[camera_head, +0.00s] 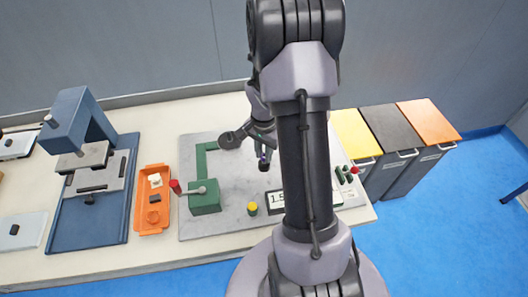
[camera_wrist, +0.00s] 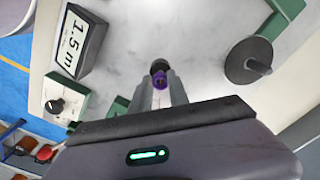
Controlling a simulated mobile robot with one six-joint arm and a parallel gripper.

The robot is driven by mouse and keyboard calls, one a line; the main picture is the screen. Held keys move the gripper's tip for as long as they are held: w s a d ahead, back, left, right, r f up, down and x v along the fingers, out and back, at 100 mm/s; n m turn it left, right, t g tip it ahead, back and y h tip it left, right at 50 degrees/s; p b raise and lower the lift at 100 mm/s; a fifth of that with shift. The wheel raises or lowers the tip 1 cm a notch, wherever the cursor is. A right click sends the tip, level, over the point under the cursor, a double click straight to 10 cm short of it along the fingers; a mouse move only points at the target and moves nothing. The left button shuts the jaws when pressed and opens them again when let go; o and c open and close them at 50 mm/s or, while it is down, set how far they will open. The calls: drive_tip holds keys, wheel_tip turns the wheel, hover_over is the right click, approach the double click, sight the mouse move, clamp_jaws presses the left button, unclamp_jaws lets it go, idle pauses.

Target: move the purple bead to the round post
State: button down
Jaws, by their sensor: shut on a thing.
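A purple bead (camera_wrist: 160,82) sits between the two fingers of my gripper (camera_wrist: 163,92), which is shut on it in the wrist view. In the head view my gripper (camera_head: 263,150) is over the grey plate, with a small purple spot of the bead (camera_head: 263,163) at its tips. A dark round piece (camera_wrist: 159,65) shows just beyond the bead in the wrist view. I cannot tell whether it is the round post, or whether the bead touches it. My arm hides part of the plate's right side.
A dark disc (camera_head: 230,140) on a green bracket stands left of my gripper. A green box with a red-knobbed crank (camera_head: 204,198), a yellow-topped cylinder (camera_head: 252,208) and a "1.5 m" display (camera_wrist: 76,40) stand on the plate. An orange tray (camera_head: 140,219) lies left.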

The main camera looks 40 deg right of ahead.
drive_tip(key=shift+f, duration=0.2)
drive_tip(key=shift+f+b, duration=0.9)
drive_tip(key=shift+b, duration=0.1)
drive_tip(key=c, duration=1.2)
unclamp_jaws()
drive_tip(key=shift+o, duration=0.2)
drive_tip(key=shift+r, duration=0.1)
wheel_tip(320, 180, up, 17)
drive_tip(key=p, duration=0.6)
drive_tip(key=shift+r, duration=0.15)
